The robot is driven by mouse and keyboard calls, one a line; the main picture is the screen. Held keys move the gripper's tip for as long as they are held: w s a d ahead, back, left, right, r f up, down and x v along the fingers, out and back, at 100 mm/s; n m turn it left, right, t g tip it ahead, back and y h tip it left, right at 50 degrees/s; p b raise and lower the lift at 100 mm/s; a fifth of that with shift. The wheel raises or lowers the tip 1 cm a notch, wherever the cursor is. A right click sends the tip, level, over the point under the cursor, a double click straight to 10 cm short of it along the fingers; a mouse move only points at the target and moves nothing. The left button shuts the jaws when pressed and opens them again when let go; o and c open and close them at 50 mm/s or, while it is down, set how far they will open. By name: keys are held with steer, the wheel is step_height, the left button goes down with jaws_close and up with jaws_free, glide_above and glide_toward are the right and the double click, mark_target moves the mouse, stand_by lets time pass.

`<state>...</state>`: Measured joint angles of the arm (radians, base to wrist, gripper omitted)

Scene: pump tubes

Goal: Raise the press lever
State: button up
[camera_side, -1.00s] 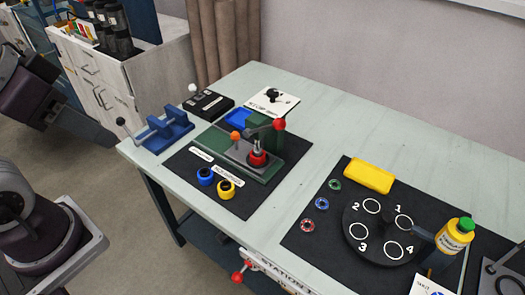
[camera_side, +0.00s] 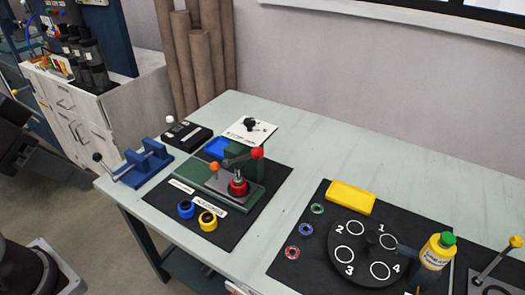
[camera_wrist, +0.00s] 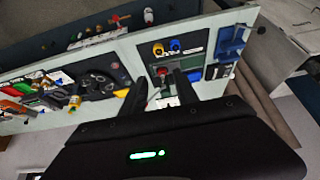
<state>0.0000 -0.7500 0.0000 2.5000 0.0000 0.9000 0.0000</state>
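The press (camera_side: 245,178) stands on a black mat on the bench in the side view, with a green body and a grey plate. Its grey lever (camera_side: 240,159) lies low and nearly level, ending in a red ball knob (camera_side: 257,153). A red round part (camera_side: 238,187) with a metal post sits below the lever. An orange knob (camera_side: 214,167) is at the press's left. The press, small and partly hidden, shows beyond the fingertips. My gripper does not show in the side view.
A blue fixture (camera_side: 146,163) and a black box (camera_side: 187,136) stand left and behind. A numbered black turntable (camera_side: 366,254), yellow block (camera_side: 351,197) and bottle (camera_side: 437,249) are at right. The bench's back middle is clear.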

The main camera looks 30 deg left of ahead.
mark_target(256, 148)
steer(key=shift+o, duration=0.2)
steer(key=shift+o, duration=1.1)
steer(key=shift+w+r, duration=0.15)
steer(key=shift+w, duration=0.05)
steer(key=w+d+n+g, duration=0.15)
steer(key=w+n, duration=0.25)
steer(key=w, duration=0.6)
steer(key=w+d+n+g, duration=0.1)
steer(key=w+d+n, duration=0.2)
steer(key=w, duration=0.6)
steer(key=w+d+f+n, duration=0.2)
steer(key=w+f, duration=0.2)
steer(key=w+d+f+n+g, duration=0.1)
steer(key=w+d+f+n, duration=0.1)
steer(key=w+f, duration=0.1)
steer(key=w+d+f+n+g, duration=0.1)
steer(key=w+d+f+n, duration=0.1)
steer(key=w+d+f, duration=0.1)
steer(key=shift+w+f, duration=0.45)
steer(key=shift+w, duration=0.15)
steer(key=shift+w+f, duration=0.4)
steer(key=shift+w, duration=0.2)
steer(key=f, duration=0.6)
steer(key=shift+w+d, duration=0.15)
steer(key=shift+w, duration=0.1)
steer(key=shift+f, duration=0.4)
jaws_close()
